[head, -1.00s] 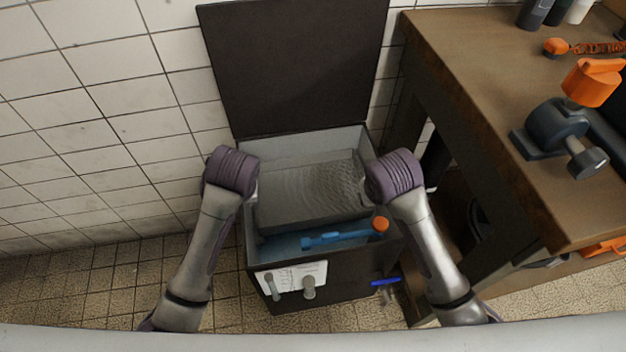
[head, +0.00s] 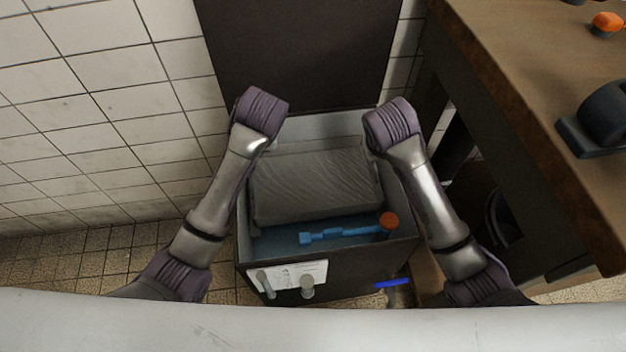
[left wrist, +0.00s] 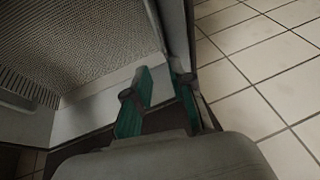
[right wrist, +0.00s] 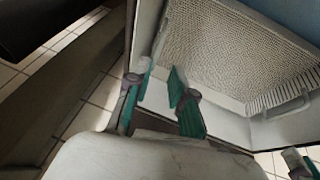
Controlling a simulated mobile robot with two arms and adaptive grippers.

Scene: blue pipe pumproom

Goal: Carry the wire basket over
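The wire basket (head: 315,185) is a grey mesh tray inside a dark box (head: 330,272). Its mesh floor and slotted side also show in the left wrist view (left wrist: 80,40) and right wrist view (right wrist: 235,50). My left gripper (left wrist: 160,78) is at the box's left side, fingers apart near the box wall, nothing seen between their tips but the pale wall. My right gripper (right wrist: 161,76) is at the box's right side, fingers apart by the wall, beside the mesh. A grey loop handle (right wrist: 285,110) lies away from its fingers. In the head view my wrists hide the fingertips.
The box's dark lid (head: 300,50) stands open at the back. A blue tool with an orange end (head: 345,234) lies in front of the basket inside the box. A brown workbench (head: 530,130) stands close on the right. A tiled wall (head: 90,110) is on the left.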

